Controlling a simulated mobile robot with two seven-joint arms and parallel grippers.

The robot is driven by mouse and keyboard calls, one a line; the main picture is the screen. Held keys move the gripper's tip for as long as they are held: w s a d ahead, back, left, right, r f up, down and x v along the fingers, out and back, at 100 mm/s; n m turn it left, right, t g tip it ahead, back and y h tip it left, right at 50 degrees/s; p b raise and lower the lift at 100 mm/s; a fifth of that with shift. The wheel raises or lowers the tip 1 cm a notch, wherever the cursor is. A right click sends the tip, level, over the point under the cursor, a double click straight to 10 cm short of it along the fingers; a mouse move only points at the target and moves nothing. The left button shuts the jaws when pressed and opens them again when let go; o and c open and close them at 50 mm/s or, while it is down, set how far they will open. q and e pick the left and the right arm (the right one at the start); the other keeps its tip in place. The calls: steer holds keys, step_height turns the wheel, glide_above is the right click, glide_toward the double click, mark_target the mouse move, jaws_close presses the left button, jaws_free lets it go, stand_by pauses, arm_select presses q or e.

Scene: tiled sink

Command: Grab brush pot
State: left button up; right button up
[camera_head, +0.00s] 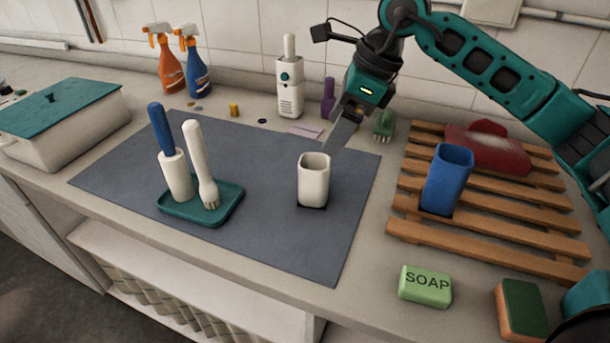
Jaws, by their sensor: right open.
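An empty white square-mouthed pot (313,182) stands upright on the grey mat (262,225), right of its middle. My right gripper (333,148) comes down from the upper right with its fingers at the back right of the pot's rim; I cannot tell whether they touch it. It is open and holds nothing. On a teal tray (225,209) to the left, a white holder (176,176) has a blue-handled brush (160,128) upright in it. A white brush (199,160) stands beside it, bristles down. My left gripper is not in view.
A blue cup (446,180) and a red object (486,148) are on the wooden rack (490,226) at right. Green soap (425,286) and a sponge (521,310) lie in front. Spray bottles (168,66) and a white dispenser (290,88) stand behind. The mat's front middle is clear.

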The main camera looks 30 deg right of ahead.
mark_target(311, 172)
steer(key=shift+p+x, duration=0.35)
steer(key=shift+x, duration=5.6)
steer(key=shift+s+a, duration=0.1)
steer(key=shift+a, duration=0.05)
steer(key=shift+c, duration=0.3)
steer(key=shift+r, duration=0.1)
steer(key=c, duration=1.1)
